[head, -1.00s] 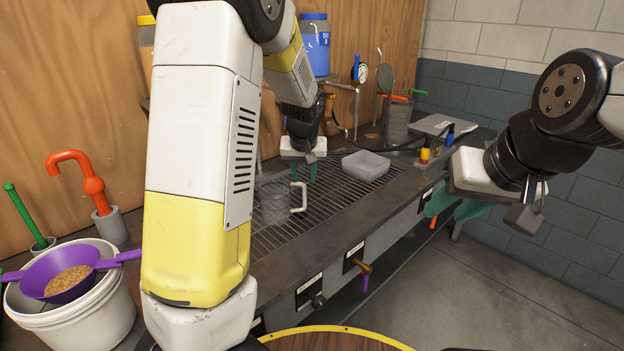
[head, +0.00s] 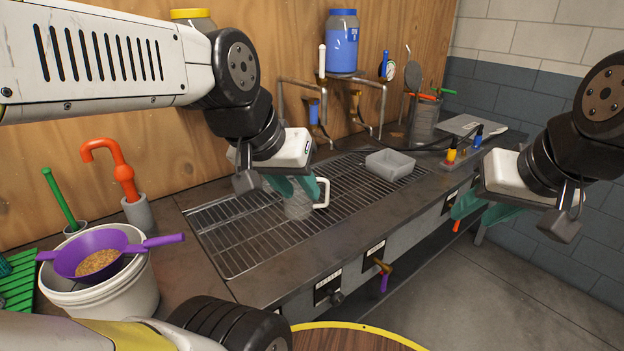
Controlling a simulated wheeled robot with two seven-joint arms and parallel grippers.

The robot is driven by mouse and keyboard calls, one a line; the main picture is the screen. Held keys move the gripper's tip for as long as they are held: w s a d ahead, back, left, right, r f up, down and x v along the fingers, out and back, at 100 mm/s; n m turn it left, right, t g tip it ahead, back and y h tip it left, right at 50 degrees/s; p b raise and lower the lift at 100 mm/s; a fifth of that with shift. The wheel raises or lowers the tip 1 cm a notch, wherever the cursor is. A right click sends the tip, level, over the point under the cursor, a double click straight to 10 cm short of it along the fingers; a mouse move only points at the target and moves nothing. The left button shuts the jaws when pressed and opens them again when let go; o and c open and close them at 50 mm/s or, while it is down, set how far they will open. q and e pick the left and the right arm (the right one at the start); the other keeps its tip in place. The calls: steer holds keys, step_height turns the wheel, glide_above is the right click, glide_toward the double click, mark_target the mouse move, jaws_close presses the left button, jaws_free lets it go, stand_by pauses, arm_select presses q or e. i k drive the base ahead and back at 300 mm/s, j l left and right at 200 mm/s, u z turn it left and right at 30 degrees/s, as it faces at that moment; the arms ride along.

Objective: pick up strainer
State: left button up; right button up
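The purple strainer (head: 72,262) rests in the mouth of a white bucket (head: 110,300) at the lower left of the head view. It holds brown grain (head: 97,262), and its handle points right. My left gripper (head: 296,188) is well to the right of the strainer, over the metal grate, with its teal fingers apart. It is just above or in front of a clear mug (head: 299,208); I cannot tell whether they touch. My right gripper (head: 482,208) is far right, beyond the counter's front edge, with its teal fingers apart and nothing seen between them.
An orange-handled tool (head: 120,175) and a green stick (head: 62,200) stand in holders behind the bucket. A green rack (head: 18,292) is at far left. A grey tray (head: 390,165) sits on the grate (head: 235,245). A round yellow-edged wooden top (head: 350,340) is in front.

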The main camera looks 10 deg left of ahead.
mark_target(95, 256)
steer(key=k+l+u, duration=0.1)
steer(key=u, duration=2.15)
steer(key=k+j+u, duration=0.55)
steer(key=i+l, duration=0.1)
